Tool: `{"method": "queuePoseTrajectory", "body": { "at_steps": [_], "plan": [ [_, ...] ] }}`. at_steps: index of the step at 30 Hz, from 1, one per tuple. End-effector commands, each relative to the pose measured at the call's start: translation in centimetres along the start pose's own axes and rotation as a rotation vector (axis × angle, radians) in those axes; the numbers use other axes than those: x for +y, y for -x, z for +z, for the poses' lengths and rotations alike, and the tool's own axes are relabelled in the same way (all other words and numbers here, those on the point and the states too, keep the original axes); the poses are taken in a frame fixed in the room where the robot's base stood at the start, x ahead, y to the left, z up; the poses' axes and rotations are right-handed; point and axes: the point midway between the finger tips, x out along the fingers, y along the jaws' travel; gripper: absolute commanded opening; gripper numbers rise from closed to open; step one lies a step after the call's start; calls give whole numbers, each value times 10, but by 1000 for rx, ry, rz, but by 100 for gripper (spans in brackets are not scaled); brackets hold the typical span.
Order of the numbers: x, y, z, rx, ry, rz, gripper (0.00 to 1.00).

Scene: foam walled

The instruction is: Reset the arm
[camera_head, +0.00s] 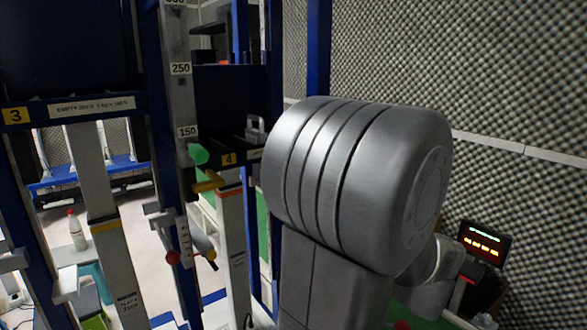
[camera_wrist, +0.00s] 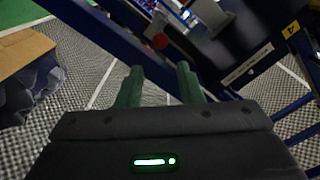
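My arm's large grey link (camera_head: 350,190) fills the middle right of the head view and hides what is behind it. My gripper (camera_wrist: 159,77) shows in the wrist view, with two green fingers standing apart and nothing between them. Its dark body carries a lit green indicator. The wrist view is tilted, and past the fingers is patterned grey foam with pale lines. I cannot make out the gripper in the head view.
A blue rack frame with a numbered scale post (camera_head: 180,90) stands left of my arm. Foam wall (camera_head: 520,70) covers the right, with a lit display (camera_head: 484,242) below. A bottle (camera_head: 77,230) stands at left. The wrist view shows a cardboard box (camera_wrist: 22,55) and a blue beam (camera_wrist: 110,45).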

Motion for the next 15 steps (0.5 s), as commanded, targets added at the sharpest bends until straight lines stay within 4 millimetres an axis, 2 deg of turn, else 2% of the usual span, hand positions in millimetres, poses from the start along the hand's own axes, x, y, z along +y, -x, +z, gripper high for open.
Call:
{"method": "queuePoseTrajectory", "body": {
  "at_steps": [3, 5, 15],
  "plan": [
    [1, 16, 0, 2, -1, 4, 34],
    [0, 17, 0, 0, -1, 0, 34],
    [-1, -32, 0, -4, -2, -3, 34]
  ]
}}
